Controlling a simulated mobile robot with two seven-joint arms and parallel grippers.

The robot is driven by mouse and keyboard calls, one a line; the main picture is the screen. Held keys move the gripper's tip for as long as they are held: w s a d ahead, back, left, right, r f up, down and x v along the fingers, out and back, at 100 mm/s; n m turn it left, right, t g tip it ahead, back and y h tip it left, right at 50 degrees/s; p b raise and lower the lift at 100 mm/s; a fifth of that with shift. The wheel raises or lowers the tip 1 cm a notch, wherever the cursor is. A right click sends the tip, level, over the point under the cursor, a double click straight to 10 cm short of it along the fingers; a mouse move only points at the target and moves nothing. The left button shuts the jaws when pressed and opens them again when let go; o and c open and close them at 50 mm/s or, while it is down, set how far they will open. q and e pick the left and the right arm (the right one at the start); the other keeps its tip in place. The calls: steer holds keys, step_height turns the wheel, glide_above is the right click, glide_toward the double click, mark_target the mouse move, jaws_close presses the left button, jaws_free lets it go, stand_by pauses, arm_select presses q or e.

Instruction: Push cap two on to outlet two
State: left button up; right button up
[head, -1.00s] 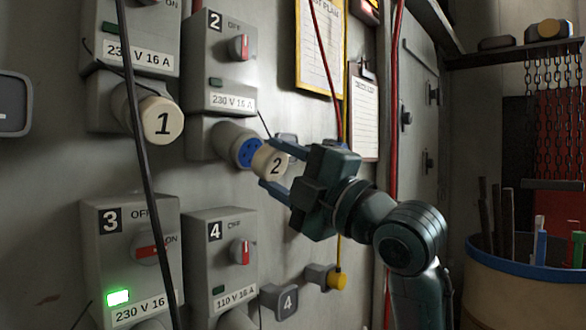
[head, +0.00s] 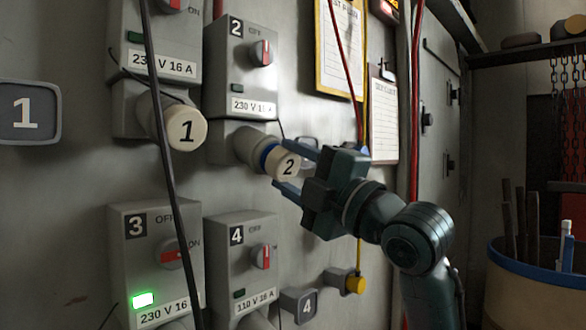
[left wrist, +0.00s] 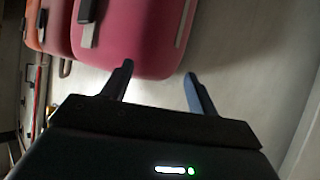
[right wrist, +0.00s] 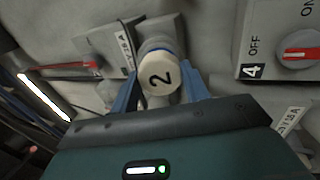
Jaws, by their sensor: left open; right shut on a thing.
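Cap two (head: 288,165) is cream with a black 2. My right gripper (head: 283,169) is shut on it; in the right wrist view the cap (right wrist: 161,76) sits between the blue fingers (right wrist: 160,92). The cap is at the mouth of outlet two (head: 252,150), a grey round socket under box 2 (head: 240,75). A thin blue ring of the outlet shows between the socket and the cap. I cannot tell how deep the cap sits. My left gripper (left wrist: 160,85) is open and empty in the left wrist view, beside a red case (left wrist: 125,40).
Outlet one wears cap 1 (head: 187,129). A black cable (head: 160,120) hangs in front of the left boxes. Box 3 (head: 155,240) has a lit green lamp.

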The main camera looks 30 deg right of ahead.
steer(key=shift+p, duration=0.3)
stand_by(0.5)
steer(key=shift+w+a+r+p, duration=0.25)
steer(key=shift+w+p, duration=0.1)
steer(key=shift+w, duration=0.2)
steer(key=o, duration=1.4)
steer(key=shift+c, duration=0.2)
